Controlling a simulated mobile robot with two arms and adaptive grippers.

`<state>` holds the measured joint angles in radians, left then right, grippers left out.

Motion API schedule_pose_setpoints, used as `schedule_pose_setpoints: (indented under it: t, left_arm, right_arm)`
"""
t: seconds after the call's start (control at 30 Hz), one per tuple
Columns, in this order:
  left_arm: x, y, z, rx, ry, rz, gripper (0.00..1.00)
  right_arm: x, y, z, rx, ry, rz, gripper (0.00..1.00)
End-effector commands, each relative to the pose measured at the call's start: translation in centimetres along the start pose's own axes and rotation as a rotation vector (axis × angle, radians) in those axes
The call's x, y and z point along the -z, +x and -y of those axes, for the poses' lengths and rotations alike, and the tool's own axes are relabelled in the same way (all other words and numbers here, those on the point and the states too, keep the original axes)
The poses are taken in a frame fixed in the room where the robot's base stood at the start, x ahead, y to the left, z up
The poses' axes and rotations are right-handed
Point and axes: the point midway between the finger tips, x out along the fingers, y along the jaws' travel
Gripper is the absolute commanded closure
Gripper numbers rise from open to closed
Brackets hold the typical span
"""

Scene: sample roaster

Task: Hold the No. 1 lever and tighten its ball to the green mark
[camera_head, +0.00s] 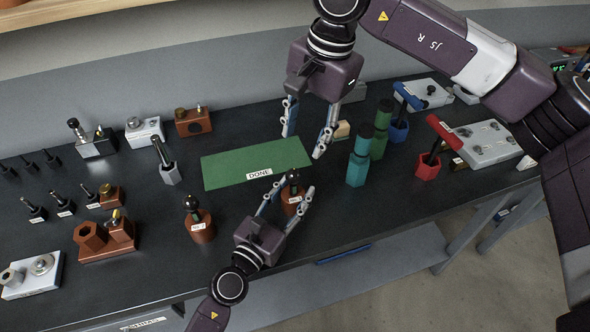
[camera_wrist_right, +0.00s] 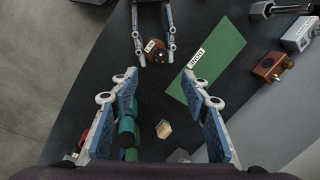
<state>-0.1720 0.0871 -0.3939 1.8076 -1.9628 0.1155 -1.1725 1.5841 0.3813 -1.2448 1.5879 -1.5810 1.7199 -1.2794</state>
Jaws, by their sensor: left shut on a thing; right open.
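A reddish-brown round piece with a black ball-like top (camera_head: 292,196) stands at the near edge of the green mat, with a small white label I cannot read. My left gripper (camera_head: 291,187) is shut on it, a finger on each side. The piece (camera_wrist_right: 158,45) and my left gripper (camera_wrist_right: 156,60) also show at the top of the right wrist view. My right gripper (camera_head: 303,147) is open and empty, above the mat's right end. A similar brown piece with a black top (camera_head: 201,228) stands to the left. I cannot make out a green mark on either.
The green mat marked DONE (camera_head: 225,168) is otherwise bare. A small tan block (camera_head: 342,130) lies behind my right gripper. Several fixtures fill the left.

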Motion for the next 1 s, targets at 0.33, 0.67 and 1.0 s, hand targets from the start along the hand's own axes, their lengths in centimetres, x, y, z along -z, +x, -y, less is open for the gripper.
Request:
schedule_pose_setpoints:
  t: [0.33, 0.67, 1.0]
  left_arm:
    - [-0.1, 0.0, 0.0, 0.0, 0.0, 0.002, 0.92]
    - [-0.1, 0.0, 0.0, -0.001, 0.0, 0.002, 0.92]
    - [-0.1, 0.0, 0.0, -0.001, 0.0, 0.002, 0.92]
  right_arm:
    - [0.1, 1.5, -0.1, 0.007, -0.131, 0.0, 0.58]
    - [0.0, 7.9, -0.1, 0.006, -0.129, 0.001, 0.58]
    - [0.1, 11.7, 0.0, 0.009, -0.129, -0.001, 0.58]
